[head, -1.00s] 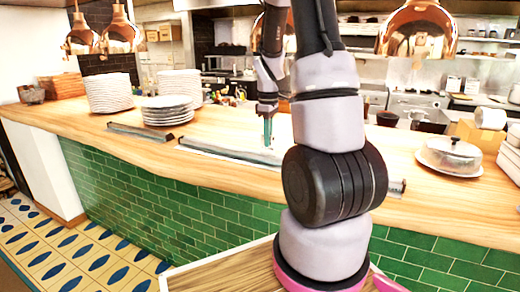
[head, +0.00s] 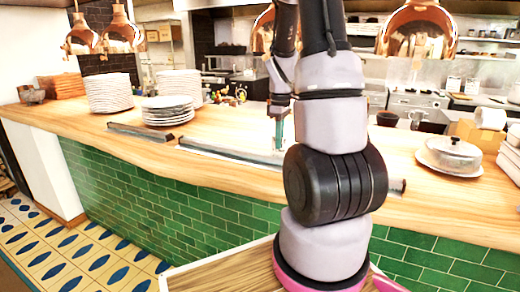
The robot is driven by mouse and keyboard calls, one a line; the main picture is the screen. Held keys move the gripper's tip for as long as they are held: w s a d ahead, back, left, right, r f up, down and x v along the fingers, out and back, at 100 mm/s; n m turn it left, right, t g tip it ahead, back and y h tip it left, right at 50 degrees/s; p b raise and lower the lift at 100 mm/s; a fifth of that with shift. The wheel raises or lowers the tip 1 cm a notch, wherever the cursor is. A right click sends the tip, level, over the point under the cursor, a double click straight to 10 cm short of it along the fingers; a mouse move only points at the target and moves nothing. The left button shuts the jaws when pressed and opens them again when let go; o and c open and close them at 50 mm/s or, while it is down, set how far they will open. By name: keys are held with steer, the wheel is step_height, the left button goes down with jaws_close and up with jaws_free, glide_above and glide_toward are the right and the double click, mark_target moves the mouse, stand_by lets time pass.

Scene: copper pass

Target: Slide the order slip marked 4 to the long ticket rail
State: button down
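My gripper (head: 279,134), with teal fingers, points down over the counter at the long ticket rail. The fingertips are close to the rail, but I cannot tell whether they touch it or hold a slip. The long ticket rail (head: 222,153) runs along the counter's front edge, with a pale strip along it. My arm hides its middle, and its right end (head: 397,186) shows past the arm. A shorter grey rail (head: 140,132) lies to the left. I cannot make out the slip marked 4 or any number.
Stacks of white plates (head: 168,111) stand on the wooden counter (head: 225,178) at left. A domed cloche (head: 452,153) on a plate stands at right, near more stacked white dishes (head: 511,158). Copper lamps (head: 418,30) hang above. The counter between the plates and my gripper looks clear.

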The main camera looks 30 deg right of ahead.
steer(key=shift+s+d, duration=1.1)
steer(key=shift+s, duration=0.3)
steer(key=shift+s+d, duration=1.05)
steer(key=shift+s, duration=0.3)
steer(key=shift+s+d, duration=1.1)
steer(key=shift+s, duration=0.3)
steer(key=shift+s+d, duration=1.05)
steer(key=shift+s, duration=0.3)
steer(key=shift+s+d, duration=1.1)
steer(key=shift+s, duration=0.3)
steer(key=shift+s+d, duration=1.1)
steer(key=shift+s, duration=0.25)
steer(key=shift+s+d, duration=1.1)
steer(key=shift+s, duration=0.3)
steer(key=shift+s+d, duration=1.05)
steer(key=shift+s, duration=0.3)
